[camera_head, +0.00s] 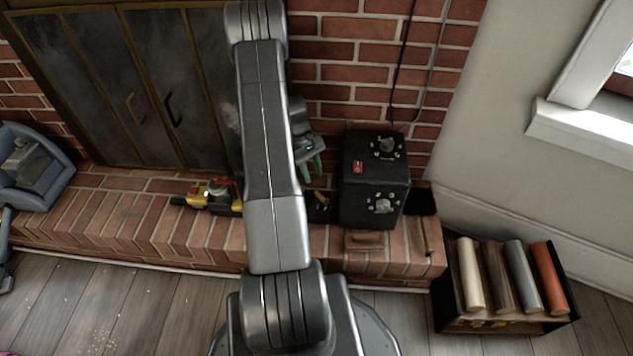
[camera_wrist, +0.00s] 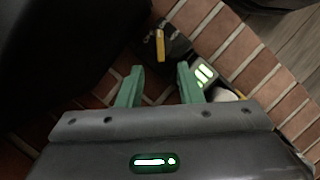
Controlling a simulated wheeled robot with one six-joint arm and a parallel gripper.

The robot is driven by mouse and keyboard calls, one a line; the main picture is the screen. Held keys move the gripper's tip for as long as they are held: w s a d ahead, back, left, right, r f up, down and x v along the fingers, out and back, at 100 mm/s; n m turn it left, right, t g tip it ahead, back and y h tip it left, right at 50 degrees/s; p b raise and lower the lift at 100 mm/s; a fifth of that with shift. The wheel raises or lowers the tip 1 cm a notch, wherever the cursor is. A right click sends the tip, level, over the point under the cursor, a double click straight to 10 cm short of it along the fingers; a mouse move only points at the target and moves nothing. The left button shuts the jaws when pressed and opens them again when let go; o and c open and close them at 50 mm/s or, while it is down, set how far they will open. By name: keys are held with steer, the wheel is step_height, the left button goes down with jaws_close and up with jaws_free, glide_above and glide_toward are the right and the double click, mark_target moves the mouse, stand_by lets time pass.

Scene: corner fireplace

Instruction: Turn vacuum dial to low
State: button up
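A black box (camera_head: 361,205) stands on the brick hearth, right of my arm. It has a silver dial on its top (camera_head: 387,146) and another silver dial on its front (camera_head: 382,206), each with pale marks around it. I cannot read the settings or tell which dial is the vacuum's. My gripper (camera_head: 312,168) is just left of the box, pointing down and apart from both dials. In the wrist view its green fingers (camera_wrist: 158,74) are spread with nothing between them. No dial shows clearly there; a large dark shape fills the upper left.
A yellow tool (camera_head: 220,196) lies on the brick hearth (camera_head: 130,215), left of my arm. A blue-grey appliance (camera_head: 38,165) stands at the far left. A rack (camera_head: 500,321) of several coloured rolls stands on the floor at right. Brick wall is behind.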

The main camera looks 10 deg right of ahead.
mark_target(319, 194)
steer(key=p+v, duration=0.1)
steer(key=v, duration=0.5)
steer(key=shift+r, duration=0.15)
steer(key=b+x, duration=0.3)
steer(key=x, duration=1)
steer(key=shift+s+f+b, duration=0.15)
steer(key=shift+f+b, duration=0.15)
steer(key=shift+f, duration=0.05)
